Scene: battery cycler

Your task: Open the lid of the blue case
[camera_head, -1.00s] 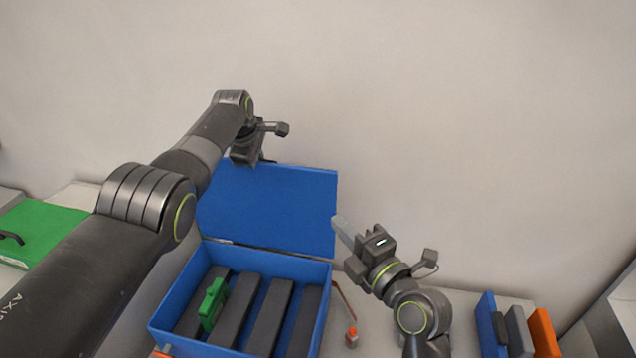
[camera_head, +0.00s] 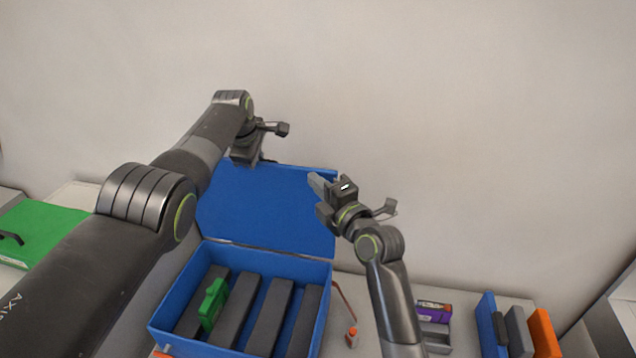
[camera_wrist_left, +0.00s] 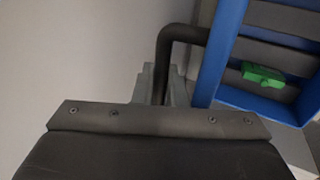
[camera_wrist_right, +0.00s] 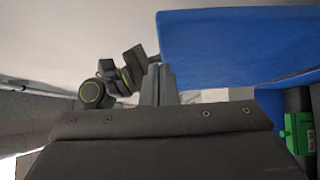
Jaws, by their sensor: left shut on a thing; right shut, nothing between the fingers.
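The blue case (camera_head: 332,290) is open, with its lid (camera_head: 265,205) standing up at the back against the wall side. My left gripper (camera_head: 246,158) is at the lid's top edge. In the left wrist view its fingers (camera_wrist_left: 158,85) are shut on a dark bent handle (camera_wrist_left: 178,38) beside the blue lid (camera_wrist_left: 220,55); the exact grip is partly hidden. My right gripper (camera_head: 316,182) is shut and empty, its tips at the lid's upper right corner. In the right wrist view its fingers (camera_wrist_right: 158,85) are close to the lid (camera_wrist_right: 235,45); I cannot tell whether they touch.
Inside the case are several dark bars (camera_head: 268,318) and a green part (camera_head: 211,304). A green case (camera_head: 45,230) lies at left. Right of the blue case are a small orange-topped item (camera_head: 352,338), a purple box (camera_head: 433,312) and upright blue, grey and orange pieces (camera_head: 542,332).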

